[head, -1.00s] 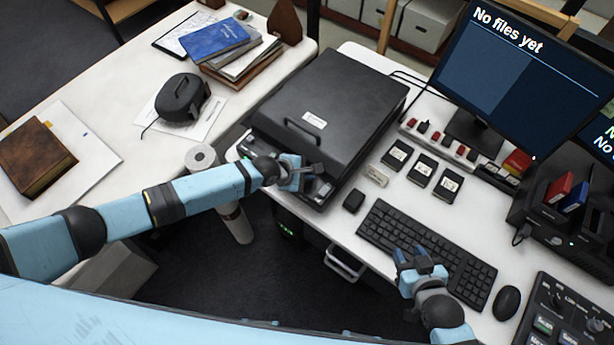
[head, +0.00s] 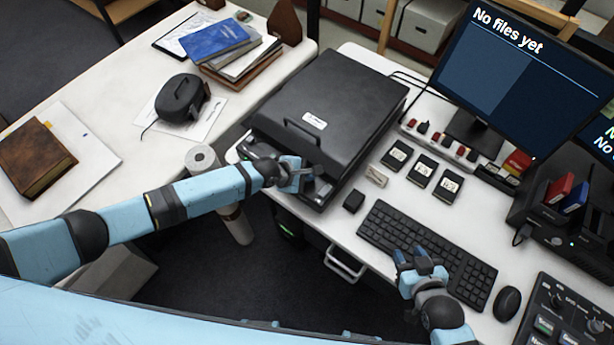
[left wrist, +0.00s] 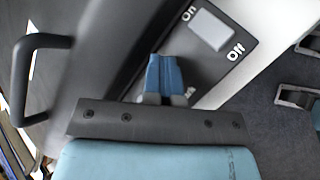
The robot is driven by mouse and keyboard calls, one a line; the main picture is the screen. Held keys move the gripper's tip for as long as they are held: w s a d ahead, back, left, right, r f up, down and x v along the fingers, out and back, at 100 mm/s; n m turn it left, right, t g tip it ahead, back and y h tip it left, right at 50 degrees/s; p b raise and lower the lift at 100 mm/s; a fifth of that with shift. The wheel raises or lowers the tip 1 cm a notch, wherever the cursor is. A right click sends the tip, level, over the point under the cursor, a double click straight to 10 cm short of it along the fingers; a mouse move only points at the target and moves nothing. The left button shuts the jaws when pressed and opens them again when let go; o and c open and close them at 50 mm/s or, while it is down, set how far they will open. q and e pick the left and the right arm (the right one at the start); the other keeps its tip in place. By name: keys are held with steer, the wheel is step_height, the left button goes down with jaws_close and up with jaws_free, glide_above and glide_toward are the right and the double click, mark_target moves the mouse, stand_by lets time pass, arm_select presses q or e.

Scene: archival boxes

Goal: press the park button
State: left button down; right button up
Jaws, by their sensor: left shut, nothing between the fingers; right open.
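The dark scanner-like machine (head: 335,95) stands on the white desk with its lid down. My left gripper (head: 308,172) is shut and empty at the machine's front control panel. In the left wrist view the closed blue fingertips (left wrist: 165,72) are over the dark panel (left wrist: 195,62). A light grey switch (left wrist: 209,29) marked On and Off is to the right of the fingertips. Part of a small label (left wrist: 190,92) shows beside the fingers. The park button is not clearly visible; the fingers cover that area, and contact cannot be told. My right gripper (head: 412,258) is open above the keyboard.
The keyboard (head: 427,250) and mouse (head: 507,303) lie at the front right. Several black cartridges (head: 422,170) lie between the machine and the monitor (head: 520,75), which reads "No files yet". The lid handle (left wrist: 25,75) is left of the left gripper. A white roll (head: 202,160) stands near the left arm.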

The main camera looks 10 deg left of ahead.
arm_select(q)
steer(key=shift+r+p, duration=0.75)
steer(key=shift+r, duration=0.05)
steer(key=shift+r+p, duration=0.85)
steer(key=shift+r, duration=1.65)
steer(key=shift+a, duration=0.15)
